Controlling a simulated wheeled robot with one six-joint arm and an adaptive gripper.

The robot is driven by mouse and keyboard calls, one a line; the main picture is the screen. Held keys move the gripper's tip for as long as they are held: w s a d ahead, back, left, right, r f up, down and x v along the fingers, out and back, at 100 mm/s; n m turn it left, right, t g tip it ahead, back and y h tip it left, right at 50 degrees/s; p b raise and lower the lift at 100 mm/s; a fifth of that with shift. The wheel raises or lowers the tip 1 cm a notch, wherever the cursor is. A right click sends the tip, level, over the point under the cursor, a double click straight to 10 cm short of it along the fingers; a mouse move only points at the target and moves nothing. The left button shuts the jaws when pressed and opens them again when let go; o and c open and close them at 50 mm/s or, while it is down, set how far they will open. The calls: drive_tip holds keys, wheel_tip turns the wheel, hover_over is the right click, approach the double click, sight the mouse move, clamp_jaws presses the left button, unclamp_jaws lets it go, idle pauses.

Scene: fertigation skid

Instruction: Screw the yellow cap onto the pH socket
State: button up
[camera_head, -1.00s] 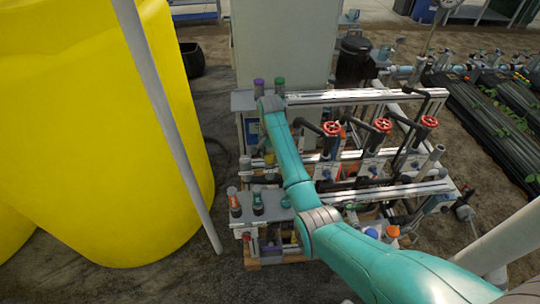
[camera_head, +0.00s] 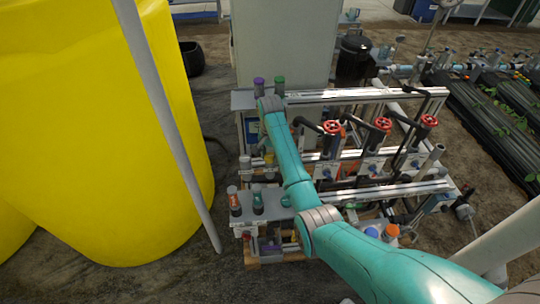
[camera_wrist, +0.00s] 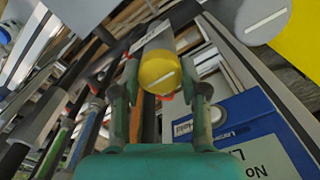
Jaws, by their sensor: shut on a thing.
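The yellow cap (camera_wrist: 158,68) sits between the two fingers of my gripper (camera_wrist: 159,84) in the wrist view, its round slotted face toward the camera. My gripper is shut on it. A light grey tubular part shows right behind the cap. I cannot tell whether this is the pH socket, or whether the cap touches it. In the head view my teal arm reaches over the left part of the skid and hides the gripper and what lies under it.
A grey slotted cap (camera_wrist: 262,18) and a blue labelled box (camera_wrist: 240,132) are close to my gripper in the wrist view. Red valve handles (camera_head: 381,125) rise right of my arm.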

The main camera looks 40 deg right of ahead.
drive_tip(key=shift+m, duration=1.5)
drive_tip(key=shift+m, duration=1.5)
drive_tip(key=m, duration=0.2)
drive_tip(key=shift+m, duration=0.3)
drive_tip(key=shift+m, duration=0.4)
drive_tip(key=shift+m, duration=1.3)
